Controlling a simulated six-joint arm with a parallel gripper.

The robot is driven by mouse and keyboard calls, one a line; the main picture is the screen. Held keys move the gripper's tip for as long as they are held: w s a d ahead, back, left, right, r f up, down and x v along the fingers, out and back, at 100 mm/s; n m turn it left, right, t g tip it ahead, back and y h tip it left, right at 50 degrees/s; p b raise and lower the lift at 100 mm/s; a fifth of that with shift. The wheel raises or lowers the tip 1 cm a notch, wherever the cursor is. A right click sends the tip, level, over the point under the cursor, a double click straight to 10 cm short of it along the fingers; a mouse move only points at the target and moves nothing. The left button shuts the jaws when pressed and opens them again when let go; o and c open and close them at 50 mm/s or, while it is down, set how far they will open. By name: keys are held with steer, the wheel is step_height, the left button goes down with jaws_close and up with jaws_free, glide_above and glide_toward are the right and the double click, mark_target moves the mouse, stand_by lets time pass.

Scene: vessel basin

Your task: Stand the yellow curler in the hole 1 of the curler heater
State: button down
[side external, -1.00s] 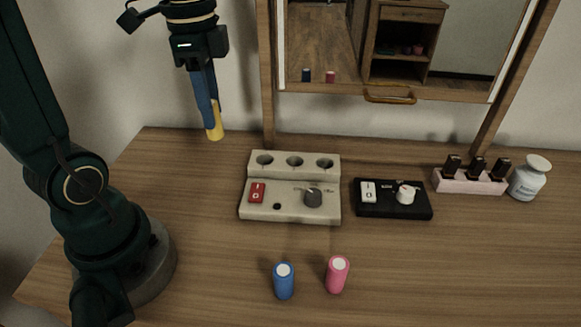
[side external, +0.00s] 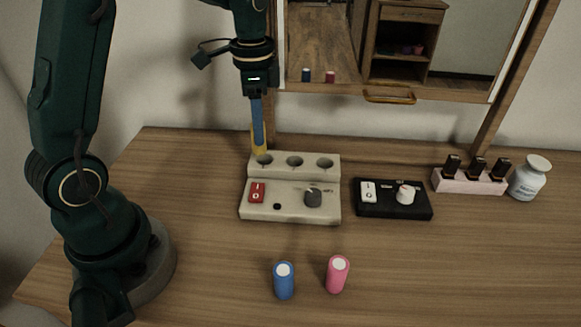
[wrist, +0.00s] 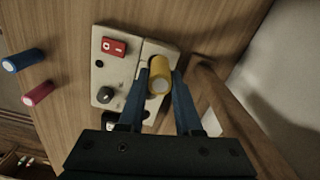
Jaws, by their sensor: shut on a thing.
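My gripper (side external: 257,124) is shut on the yellow curler (side external: 259,143), holding it upright by its upper part. In the side view the curler's lower end is just above or at the left hole of the cream curler heater (side external: 290,213); I cannot tell whether it has entered. In the wrist view the yellow curler (wrist: 159,75) sits between the blue fingers (wrist: 159,92), over the raised back of the heater (wrist: 105,77), and hides the hole under it. The middle hole (side external: 295,161) and right hole (side external: 325,163) are empty.
A blue curler (side external: 284,281) and a pink curler (side external: 336,275) stand on the table in front. A black control box (side external: 392,212) is right of the heater. A pink bottle rack (side external: 468,182) and a white jar (side external: 528,178) stand farther right. The wooden mirror frame (side external: 267,75) rises close behind.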

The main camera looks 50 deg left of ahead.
mark_target(265, 152)
steer(key=shift+w+d+f, duration=0.25)
steer(key=shift+d+f, duration=0.15)
steer(key=shift+f, duration=1.9)
steer(key=shift+f, duration=0.1)
steer(key=c, duration=0.6)
jaws_free()
